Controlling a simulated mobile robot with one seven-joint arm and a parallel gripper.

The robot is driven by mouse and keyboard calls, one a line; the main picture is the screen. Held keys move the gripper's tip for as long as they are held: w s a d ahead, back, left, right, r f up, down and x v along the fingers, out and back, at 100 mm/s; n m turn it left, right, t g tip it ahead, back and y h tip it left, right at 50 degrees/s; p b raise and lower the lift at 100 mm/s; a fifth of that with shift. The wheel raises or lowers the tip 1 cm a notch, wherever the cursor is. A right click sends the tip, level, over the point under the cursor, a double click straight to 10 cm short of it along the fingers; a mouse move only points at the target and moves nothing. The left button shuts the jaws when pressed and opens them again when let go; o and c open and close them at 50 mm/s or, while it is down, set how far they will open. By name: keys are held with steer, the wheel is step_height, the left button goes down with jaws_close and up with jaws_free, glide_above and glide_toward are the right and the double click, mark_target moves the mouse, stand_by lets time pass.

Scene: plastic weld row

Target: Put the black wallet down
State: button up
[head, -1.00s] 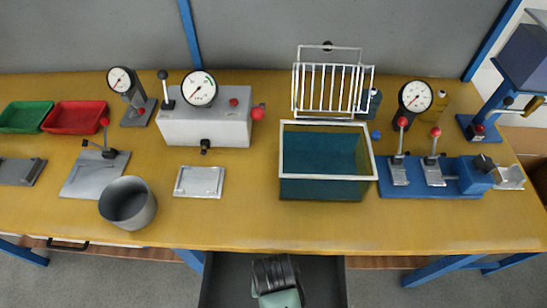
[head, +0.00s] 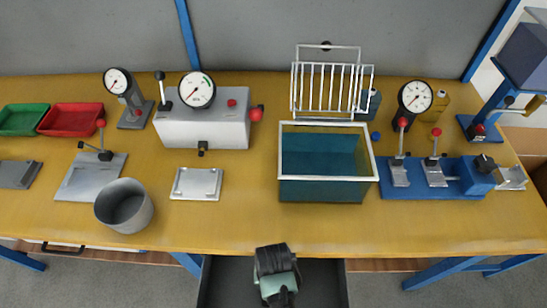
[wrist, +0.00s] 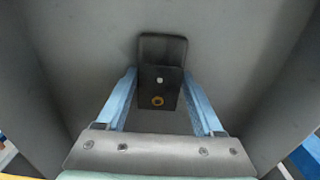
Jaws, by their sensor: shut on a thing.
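The black wallet (wrist: 160,88) is between the two blue fingers of my gripper (wrist: 158,76) in the wrist view. My gripper is shut on it. The wallet is dark, with a small pale spot and a yellowish ring on the face towards the camera. Beyond it is a plain grey surface, with grey walls at both sides. I cannot tell whether the wallet touches that surface. In the head view my gripper and wrist are over the open dark drawer (head: 225,285) below the bench front, and the wallet cannot be made out there.
The yellow bench (head: 235,232) stands behind the drawer. Near its front are a grey metal pot (head: 125,207), a flat grey plate (head: 196,184) and a teal tank (head: 325,165) with a white rim. A white wire rack (head: 330,88) stands behind the tank. The front middle strip is clear.

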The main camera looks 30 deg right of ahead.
steer(key=shift+f, duration=0.15)
steer(key=o, duration=1.5)
